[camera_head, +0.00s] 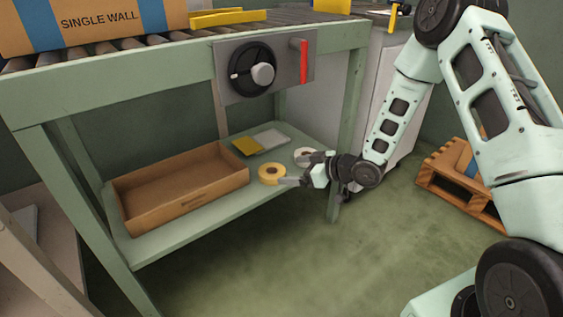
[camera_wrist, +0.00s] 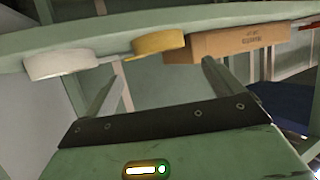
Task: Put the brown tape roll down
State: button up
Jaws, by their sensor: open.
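The brown tape roll (camera_head: 265,178), tan with a pale core, lies flat on the lower shelf (camera_head: 185,222) of the conveyor frame, right of an open cardboard box. My gripper (camera_head: 292,171) is just right of the roll, its fingers pointing toward it. In the upside-down wrist view, the roll (camera_wrist: 158,42) shows beyond the fingertips, and the space between the spread fingers (camera_wrist: 162,70) is empty. My gripper is open and holds nothing. I cannot tell whether a fingertip touches the roll's edge.
A white tape roll (camera_head: 302,153) lies behind my gripper, close to it. The open cardboard box (camera_head: 200,196) fills the shelf's left part. A yellow item (camera_head: 247,146) and a grey item (camera_head: 272,139) lie behind. The shelf's right post (camera_head: 349,120) stands near my wrist.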

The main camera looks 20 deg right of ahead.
jog(key=s+a+r+g+h, duration=0.5)
jog(key=s+a+r, duration=0.4)
jog(key=s+r, duration=0.15)
jog(key=s+a+r+g+h, duration=0.1)
jog(key=s+r+g, duration=0.1)
jog(key=s, duration=1)
jog(key=s+a+r+g+h, duration=0.2)
jog(key=s+r+g, duration=0.1)
jog(key=s, duration=1)
jog(key=shift+a+r+m+p, duration=0.15)
jog(key=shift+r+m+p, duration=0.15)
jog(key=shift+r+p, duration=0.2)
